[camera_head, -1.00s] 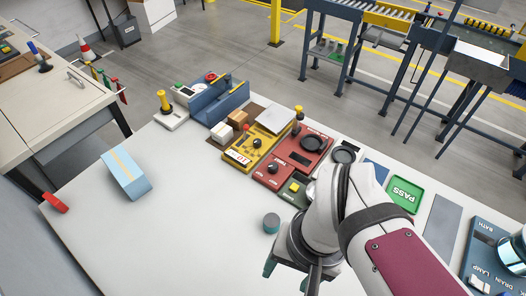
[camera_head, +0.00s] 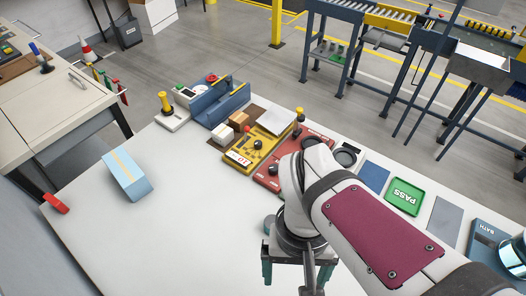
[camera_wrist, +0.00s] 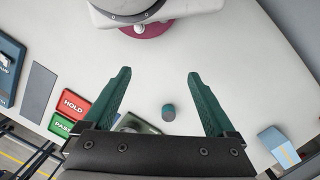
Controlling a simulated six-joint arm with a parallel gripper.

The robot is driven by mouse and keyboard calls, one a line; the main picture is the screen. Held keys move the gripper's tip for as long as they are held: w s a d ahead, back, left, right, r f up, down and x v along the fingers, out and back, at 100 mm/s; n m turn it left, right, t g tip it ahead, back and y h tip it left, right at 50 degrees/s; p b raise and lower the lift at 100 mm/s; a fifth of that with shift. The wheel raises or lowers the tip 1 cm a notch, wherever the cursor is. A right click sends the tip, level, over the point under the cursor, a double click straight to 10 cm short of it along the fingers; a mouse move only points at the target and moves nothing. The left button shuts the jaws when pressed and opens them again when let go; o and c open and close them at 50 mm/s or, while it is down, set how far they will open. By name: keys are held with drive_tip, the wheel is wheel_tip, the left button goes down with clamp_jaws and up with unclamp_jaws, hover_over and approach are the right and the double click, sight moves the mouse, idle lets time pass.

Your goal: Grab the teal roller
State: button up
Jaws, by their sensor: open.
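The teal roller (camera_wrist: 168,112) is a small short cylinder with a greyish end, standing on the white table. In the wrist view it shows between my two green fingers, apart from both. In the head view only part of the roller (camera_head: 269,221) shows, at the left edge of my wrist, which hides the rest. My gripper (camera_wrist: 160,73) is open and empty, pointing down at the table. In the head view my gripper (camera_head: 297,274) is just in front of the roller. Its height above the table is hard to tell.
A light blue box (camera_head: 127,175) and a red piece (camera_head: 54,203) lie on the left of the table. Yellow and red panels (camera_head: 255,148), a blue holder (camera_head: 218,103) and a green PASS tray (camera_head: 404,196) line the far edge. The table's left middle is clear.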

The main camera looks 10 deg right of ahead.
drive_tip(key=w+f+n+h, duration=0.45)
drive_tip(key=n+h, duration=0.25)
drive_tip(key=n, duration=0.3)
drive_tip(key=n+t+h, duration=0.4)
drive_tip(key=n+t, duration=0.6)
drive_tip(key=n, duration=0.8)
approach(270, 219)
drive_tip(key=x, duration=0.6)
drive_tip(key=s+x, duration=0.1)
drive_tip(key=x, duration=0.6)
drive_tip(key=shift+d+f, duration=0.2)
drive_tip(key=shift+d, duration=0.05)
clamp_jaws()
